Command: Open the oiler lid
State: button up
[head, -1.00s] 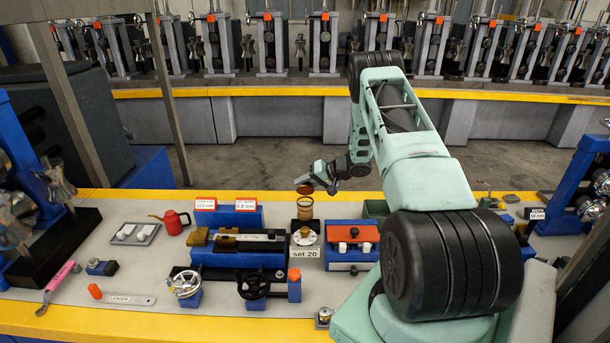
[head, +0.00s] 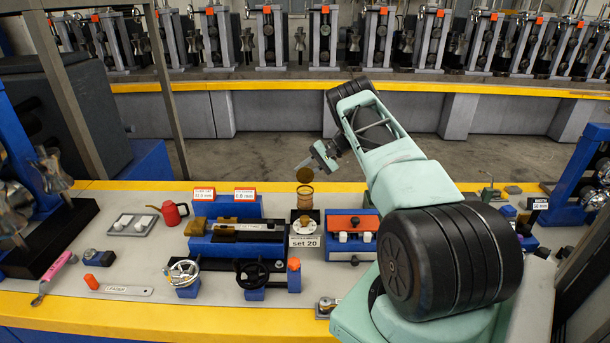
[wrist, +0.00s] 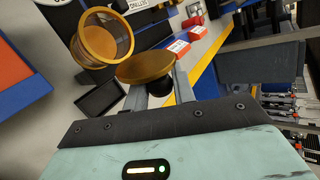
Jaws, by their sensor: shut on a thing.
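The oiler is an amber glass cup (head: 305,196) on a pale base behind the "set 20" label; its open top also shows in the wrist view (wrist: 108,40). The brass round lid (head: 304,176) is tilted up steeply above the cup; it also shows in the wrist view (wrist: 146,66), its edge close beside the cup's rim. I cannot tell whether they touch or are joined by a hinge. My gripper (head: 307,163) is shut on the lid, at the dark knob on its top. The fingers also show in the wrist view (wrist: 160,90), on both sides of the knob.
An orange-topped blue block with white pieces (head: 351,224) stands right of the oiler. A blue fixture with a handwheel (head: 252,275) stands left and in front. A red oil can (head: 173,212) is farther left. The floor behind the bench is clear.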

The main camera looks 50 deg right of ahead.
jog(key=shift+d, duration=0.1)
dwell(0.4)
jog(key=o, duration=1)
jog(key=b+v, duration=0.5)
jog(key=v, duration=1.2)
jog(key=shift+d, duration=0.2)
